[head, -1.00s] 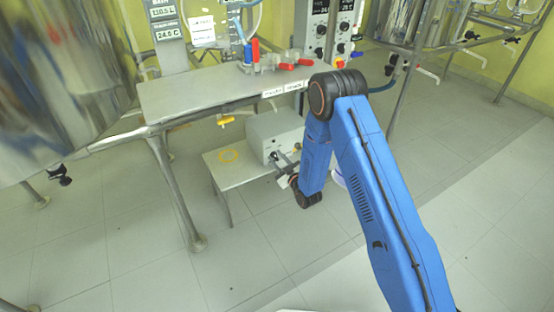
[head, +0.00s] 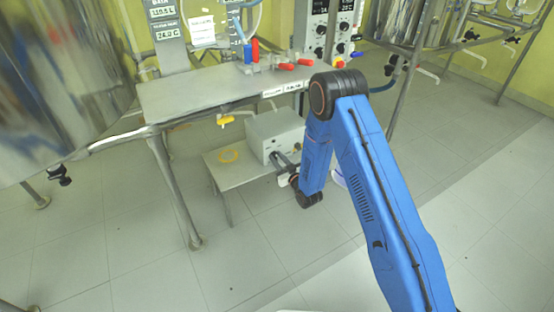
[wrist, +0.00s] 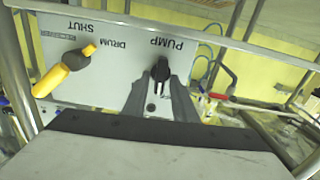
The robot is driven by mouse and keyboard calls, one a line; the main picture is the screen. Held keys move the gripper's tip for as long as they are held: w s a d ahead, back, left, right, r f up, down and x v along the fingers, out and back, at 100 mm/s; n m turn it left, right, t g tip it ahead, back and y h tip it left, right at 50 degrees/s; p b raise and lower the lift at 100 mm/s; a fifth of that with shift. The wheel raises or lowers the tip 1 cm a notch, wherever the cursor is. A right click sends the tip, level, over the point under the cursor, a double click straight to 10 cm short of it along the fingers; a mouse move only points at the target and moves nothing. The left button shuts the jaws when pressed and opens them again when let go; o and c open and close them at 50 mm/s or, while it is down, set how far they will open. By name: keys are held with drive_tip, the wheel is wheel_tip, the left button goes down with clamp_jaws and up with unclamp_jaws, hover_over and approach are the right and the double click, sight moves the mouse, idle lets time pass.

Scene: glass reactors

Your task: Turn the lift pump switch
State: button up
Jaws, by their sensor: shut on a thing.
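The pump switch is a small black knob (wrist: 160,72) under the upside-down word PUMP on a grey-white panel (wrist: 110,70) in the wrist view. My gripper (wrist: 159,88) has its two grey fingers on either side of the knob and is shut on it. In the head view the panel belongs to a pale box (head: 272,132) on a low table, and my gripper (head: 276,157) reaches its front from the right. The knob is hidden there by the fingers. The knob's pointer looks roughly upright in the wrist view.
A steel bench (head: 200,90) stands above, with a leg (head: 175,190) to the left. Open tiled floor lies in front.

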drive_tip(key=shift+w+d+f+m, duration=0.1)
drive_tip(key=shift+m, duration=1.9)
drive_tip(key=shift+d+m, duration=0.1)
drive_tip(key=shift+m, duration=1.9)
drive_tip(key=o, duration=0.7)
drive_tip(key=shift+d, duration=0.1)
drive_tip(key=v, duration=1.7)
drive_tip(key=shift+d, duration=0.1)
